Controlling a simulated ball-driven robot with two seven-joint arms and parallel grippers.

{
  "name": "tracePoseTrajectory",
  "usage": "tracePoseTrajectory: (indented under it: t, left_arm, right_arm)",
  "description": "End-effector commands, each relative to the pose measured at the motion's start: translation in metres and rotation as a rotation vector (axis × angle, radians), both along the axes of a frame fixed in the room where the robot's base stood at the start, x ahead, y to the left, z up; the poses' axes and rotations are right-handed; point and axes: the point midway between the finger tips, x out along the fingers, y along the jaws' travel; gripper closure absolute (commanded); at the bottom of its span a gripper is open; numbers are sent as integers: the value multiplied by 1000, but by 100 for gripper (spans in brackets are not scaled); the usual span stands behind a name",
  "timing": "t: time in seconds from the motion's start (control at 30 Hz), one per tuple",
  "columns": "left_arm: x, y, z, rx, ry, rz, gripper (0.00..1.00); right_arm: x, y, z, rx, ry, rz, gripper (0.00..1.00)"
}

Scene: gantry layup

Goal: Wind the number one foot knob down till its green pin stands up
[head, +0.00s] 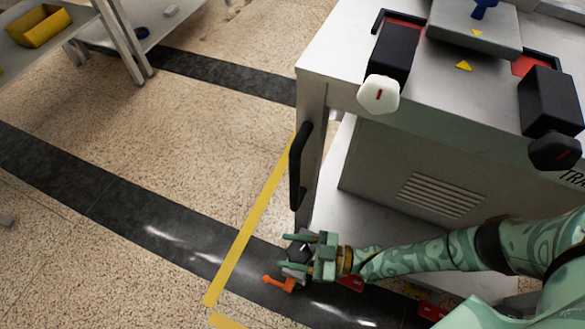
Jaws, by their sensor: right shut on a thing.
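My right gripper (294,252) reaches in from the right, low at the near corner of the grey cart. It is shut on a dark foot knob (299,255) that shows between its green fingers. The fingers hide much of the knob and its number, if it has one. I cannot make out a green pin there. An orange lever (280,284) sticks out just below the gripper. My left gripper is not in view.
The cart (328,75) has a black side handle (299,165) above the gripper. A white knob (378,94) and a black knob (554,152) stick out at its top. Yellow tape (250,222) marks the floor. Open floor lies left; a bench holds a yellow bin (38,26).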

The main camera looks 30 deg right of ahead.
Motion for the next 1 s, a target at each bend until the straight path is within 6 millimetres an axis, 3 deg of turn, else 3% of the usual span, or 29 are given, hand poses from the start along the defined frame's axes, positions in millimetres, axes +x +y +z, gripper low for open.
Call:
tracePoseTrajectory:
  t: [0.5,1.0]
  left_arm:
    - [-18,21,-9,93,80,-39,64]
    - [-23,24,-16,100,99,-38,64]
  right_arm:
    - [2,-4,0,0,7,-402,74]
    - [3,-11,-3,-2,9,-829,74]
